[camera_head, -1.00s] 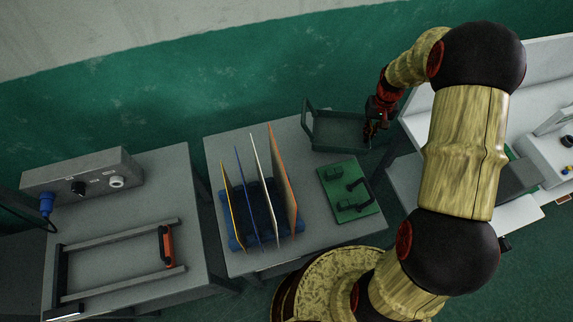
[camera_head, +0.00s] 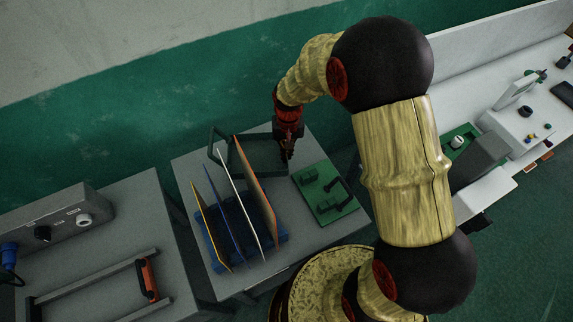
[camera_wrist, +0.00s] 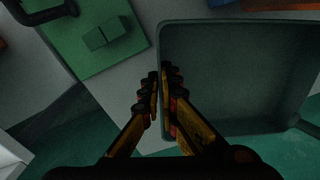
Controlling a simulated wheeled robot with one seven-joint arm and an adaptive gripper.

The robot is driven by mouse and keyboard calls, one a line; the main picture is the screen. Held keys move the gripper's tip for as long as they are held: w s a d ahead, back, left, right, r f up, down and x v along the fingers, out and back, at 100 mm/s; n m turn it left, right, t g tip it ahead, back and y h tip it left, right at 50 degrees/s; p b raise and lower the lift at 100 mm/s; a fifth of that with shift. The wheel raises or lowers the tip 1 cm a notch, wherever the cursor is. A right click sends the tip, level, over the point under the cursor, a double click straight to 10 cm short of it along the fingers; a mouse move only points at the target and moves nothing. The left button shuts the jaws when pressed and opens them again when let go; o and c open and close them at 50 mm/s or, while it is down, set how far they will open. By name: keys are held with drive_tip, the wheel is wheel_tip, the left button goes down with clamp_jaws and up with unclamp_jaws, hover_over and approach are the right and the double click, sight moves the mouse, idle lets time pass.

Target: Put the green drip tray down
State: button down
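The green drip tray (camera_head: 268,150) is a dark green, shallow rectangular tray with a raised handle at its left end. It is at the back of the middle grey table, partly behind the upright panels. In the wrist view the tray (camera_wrist: 240,88) fills the right side, with its inside empty. My gripper (camera_head: 287,158) is at the tray's right side. In the wrist view my gripper (camera_wrist: 161,90) has its fingers closed on either side of the tray's near wall. Whether the tray's bottom touches the table cannot be told.
Upright thin panels (camera_head: 258,190) stand in a blue rack (camera_head: 232,226) just in front of the tray. A green board (camera_head: 335,200) with dark fittings lies to the right. Bare table (camera_head: 190,168) shows at the back left. A control box (camera_head: 60,222) stands on the left table.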

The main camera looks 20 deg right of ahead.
wheel_tip(320, 180, down, 2)
drive_tip(key=shift+w+d+f, duration=0.1)
drive_tip(key=shift+d+f, duration=0.05)
drive_tip(key=shift+f, duration=0.1)
drive_tip(key=f, duration=0.1)
drive_tip(key=f+b, duration=0.1)
drive_tip(key=f, duration=0.2)
drive_tip(key=shift+a+f+b, duration=0.25)
drive_tip(key=shift+f+b, duration=0.05)
drive_tip(key=shift+b, duration=0.1)
drive_tip(key=shift+r, duration=0.1)
drive_tip(key=c, duration=2.6)
unclamp_jaws()
drive_tip(key=shift+f, duration=0.2)
drive_tip(key=o, duration=0.6)
drive_tip(key=shift+c, duration=0.2)
drive_tip(key=shift+r, duration=0.1)
